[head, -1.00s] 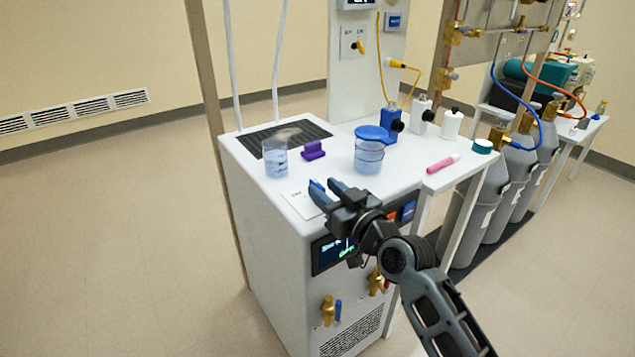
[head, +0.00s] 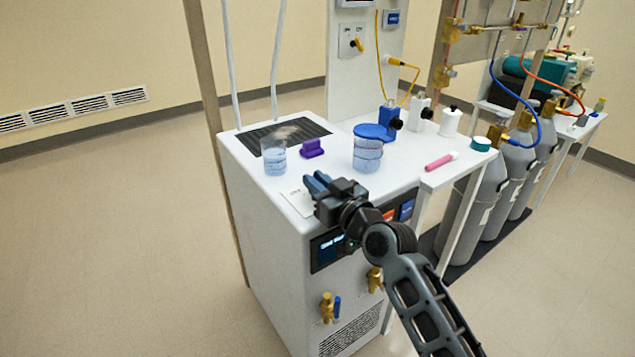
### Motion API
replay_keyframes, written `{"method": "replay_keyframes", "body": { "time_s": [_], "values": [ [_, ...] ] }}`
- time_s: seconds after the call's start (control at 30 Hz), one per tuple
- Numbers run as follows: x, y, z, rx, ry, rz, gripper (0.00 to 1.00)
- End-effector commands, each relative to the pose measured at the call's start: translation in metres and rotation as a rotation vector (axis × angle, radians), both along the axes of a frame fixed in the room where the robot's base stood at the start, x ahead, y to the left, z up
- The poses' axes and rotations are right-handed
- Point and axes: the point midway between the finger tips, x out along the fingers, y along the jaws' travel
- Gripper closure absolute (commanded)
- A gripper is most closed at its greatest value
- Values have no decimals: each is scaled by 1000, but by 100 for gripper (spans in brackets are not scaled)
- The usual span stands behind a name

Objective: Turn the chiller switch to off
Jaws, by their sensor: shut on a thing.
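The chiller is the white cabinet (head: 262,235) with a dark display (head: 328,249) on its front. A pale label plate (head: 297,203) with small dark marks lies on its top near the front edge. My gripper (head: 317,182) is over this plate, its blue-tipped fingers close together on the chiller switch. The fingers hide the switch, so I cannot see which way it points. The display shows a short pale-blue line, too small to read surely.
A clear beaker (head: 274,158), a purple piece (head: 312,147) and a blue-lidded beaker (head: 367,155) stand on the top behind my gripper. A pink marker (head: 440,162) lies to the right. Brass valves (head: 327,307) stick out from the front. The left floor is clear.

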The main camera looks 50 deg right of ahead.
Motion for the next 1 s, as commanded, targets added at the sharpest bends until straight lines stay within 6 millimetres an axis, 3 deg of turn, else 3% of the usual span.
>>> {"method": "replay_keyframes", "body": {
  "time_s": [0.53,1.0],
  "values": [
    [0,0,-5,-1,-3,40,100],
    [0,-2,-4,-1,-5,232,100]
  ]
}}
